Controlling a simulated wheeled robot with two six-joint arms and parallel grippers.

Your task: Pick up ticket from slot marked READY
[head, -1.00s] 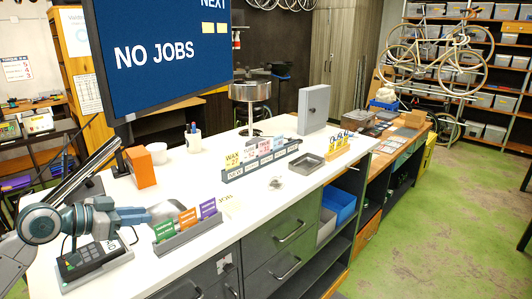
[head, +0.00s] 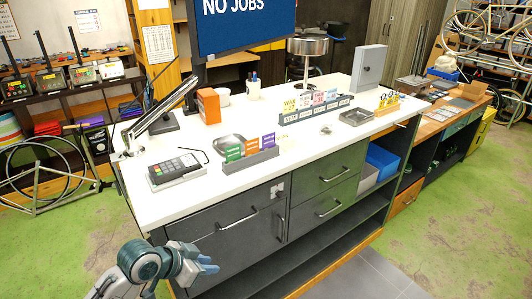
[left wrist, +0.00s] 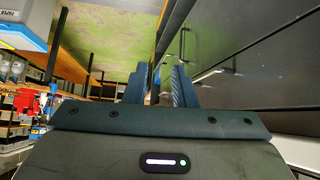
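A dark grey ticket rack (head: 318,113) with a row of labelled slots stands on the white counter in the head view. The left label seems to read NEW; the others, including any READY mark, are too small to read. A yellow ticket (head: 290,106) marked WAX stands at its left end, with a pink ticket (head: 304,100) and other tickets beside it. My left gripper (head: 208,265) is low in front of the counter's drawers, well away from the rack. In the left wrist view my left gripper (left wrist: 159,88) shows two fingers apart with nothing between them. My right gripper is out of view.
A second rack (head: 250,161) holds green, orange and purple cards, nearer on the counter (head: 190,212). A card terminal (head: 175,168), a lamp, an orange box (head: 208,106) and a grey metal box (head: 369,68) also stand there.

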